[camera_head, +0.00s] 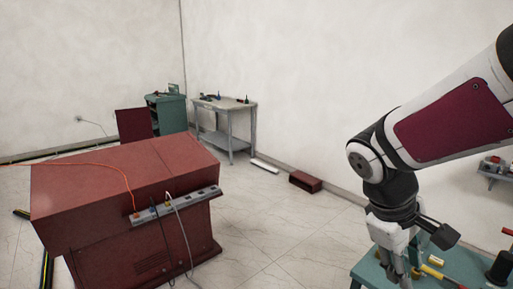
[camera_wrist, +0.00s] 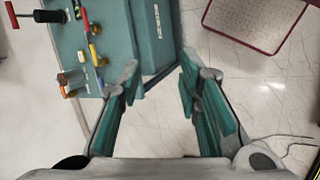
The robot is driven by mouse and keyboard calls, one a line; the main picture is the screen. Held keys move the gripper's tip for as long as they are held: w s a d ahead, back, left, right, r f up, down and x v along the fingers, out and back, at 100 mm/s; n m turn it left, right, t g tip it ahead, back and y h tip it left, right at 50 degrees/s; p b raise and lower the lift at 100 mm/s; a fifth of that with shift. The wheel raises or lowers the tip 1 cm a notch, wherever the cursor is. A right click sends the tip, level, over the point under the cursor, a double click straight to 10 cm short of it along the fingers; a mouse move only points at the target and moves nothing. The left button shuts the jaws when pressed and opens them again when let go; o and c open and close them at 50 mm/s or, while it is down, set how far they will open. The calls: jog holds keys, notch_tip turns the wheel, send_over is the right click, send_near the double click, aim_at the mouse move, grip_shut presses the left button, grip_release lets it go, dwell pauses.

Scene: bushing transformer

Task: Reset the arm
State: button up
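My arm (camera_head: 455,125) reaches in from the right side of the head view, its end pointing down. My gripper (camera_head: 400,275) is above the teal bench, partly cut off by the bottom edge. In the wrist view, my gripper (camera_wrist: 160,75) has its two teal-padded fingers apart, with only floor and the bench's edge seen between them. It holds nothing.
A teal bench (camera_wrist: 115,25) with several tools lies below my gripper. A dark red cabinet (camera_head: 120,180) with a socket strip (camera_head: 175,206) and cables stands at left. A grey workbench (camera_head: 228,108) is at the back wall. Tiled floor (camera_head: 270,235) between is clear.

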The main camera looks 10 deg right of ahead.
jog(key=s+a+r+m+t+y, duration=0.1)
jog(key=a+r+t+y, duration=0.1)
jog(key=a, duration=0.5)
jog(key=s+a+r+m+t+y, duration=0.1)
jog(key=a+r+m+t+y, duration=0.1)
jog(key=a+r+t, duration=0.2)
jog(key=a+r, duration=0.1)
jog(key=a, duration=0.1)
jog(key=shift+s+a+m+y, duration=0.3)
jog(key=shift+a+y, duration=0.1)
